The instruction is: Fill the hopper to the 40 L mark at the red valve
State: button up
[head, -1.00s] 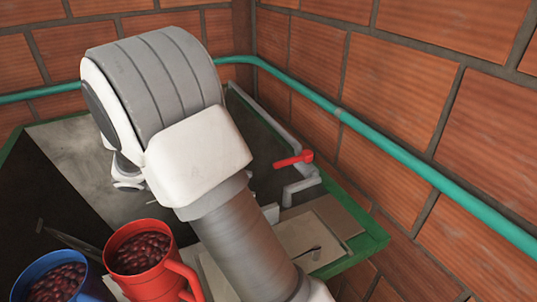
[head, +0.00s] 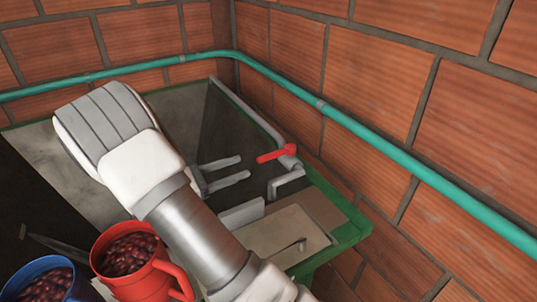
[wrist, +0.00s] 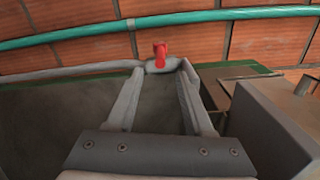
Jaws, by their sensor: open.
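The red valve (head: 277,154) is a red lever on a grey pipe at the hopper's right rim, by the brick wall. It also shows in the wrist view (wrist: 159,52), just beyond and between my fingertips. My gripper (head: 245,168) is open and empty, its two fingers pointing at the valve from the left, a short way apart from it. The hopper (head: 185,120) is a wide bin with grey sloping walls and a green edge. My arm hides part of it. I cannot see a 40 L mark or the water level.
A red mug (head: 165,270) and a blue mug (head: 45,280), both full of dark red cherries, stand at the lower left. A teal pipe (head: 400,145) runs along the brick walls. A grey bent spout (head: 287,181) sits below the valve, near a pale tray (head: 280,235).

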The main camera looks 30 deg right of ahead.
jog(key=p, duration=0.1)
send_near(286, 151)
jog(key=d, duration=0.5)
jog(key=shift+w+f, duration=0.2)
jog(key=shift+f, duration=0.05)
jog(key=shift+c, duration=0.2)
grip_shut()
dwell(0.9)
